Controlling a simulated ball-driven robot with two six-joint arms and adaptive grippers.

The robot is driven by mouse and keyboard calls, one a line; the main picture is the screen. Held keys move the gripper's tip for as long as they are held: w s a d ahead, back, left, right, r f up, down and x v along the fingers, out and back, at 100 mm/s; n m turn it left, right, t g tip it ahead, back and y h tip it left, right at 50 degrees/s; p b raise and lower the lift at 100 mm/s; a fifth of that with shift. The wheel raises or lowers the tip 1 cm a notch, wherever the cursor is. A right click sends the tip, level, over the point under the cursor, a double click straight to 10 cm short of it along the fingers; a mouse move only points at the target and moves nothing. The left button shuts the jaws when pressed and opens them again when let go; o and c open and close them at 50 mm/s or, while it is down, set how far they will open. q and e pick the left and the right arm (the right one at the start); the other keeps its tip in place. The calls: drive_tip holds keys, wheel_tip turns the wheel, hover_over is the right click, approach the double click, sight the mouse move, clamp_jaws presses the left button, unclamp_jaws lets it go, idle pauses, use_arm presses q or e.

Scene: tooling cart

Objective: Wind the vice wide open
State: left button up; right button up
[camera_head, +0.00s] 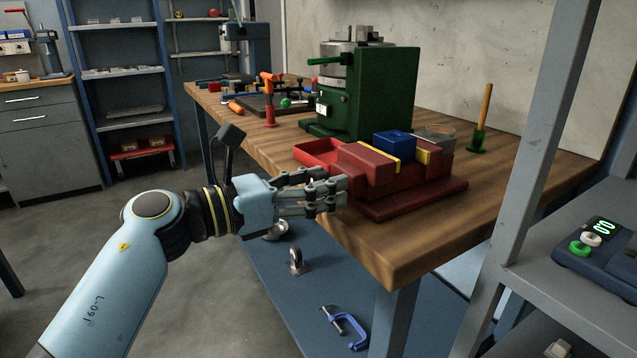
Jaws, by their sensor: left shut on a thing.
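The vice (408,192) is dark red with yellow jaw strips and stands at the near end of the wooden bench. A blue block (393,144) shows at its jaws, between or on top of the yellow strips; I cannot tell how tightly it is held. My left gripper (338,194) is at the vice's left front end, its fingers shut on the vice handle, which is mostly hidden by the fingers. The vice's screw is not clearly visible. My right gripper is not in view.
A red open tray (318,150) lies just behind the gripper. A green machine (375,95) stands behind the vice. A wooden-handled brush (482,118) stands at right. A blue clamp (346,328) lies on the lower shelf. A grey shelf post (535,130) rises at right.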

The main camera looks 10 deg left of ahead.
use_arm(q)
drive_tip(key=n+p, duration=0.2)
drive_tip(key=p, duration=0.1)
drive_tip(key=shift+w+a+r+n, duration=0.1)
drive_tip(key=shift+r+n, duration=0.1)
drive_tip(key=shift+n, duration=0.2)
drive_tip(key=n+p, duration=0.2)
drive_tip(key=shift+n, duration=0.4)
drive_tip(key=shift+w+a+f+n+p, duration=0.1)
drive_tip(key=shift+f+n+p, duration=0.1)
drive_tip(key=shift+n+p, duration=0.45)
drive_tip(key=o, duration=1.2)
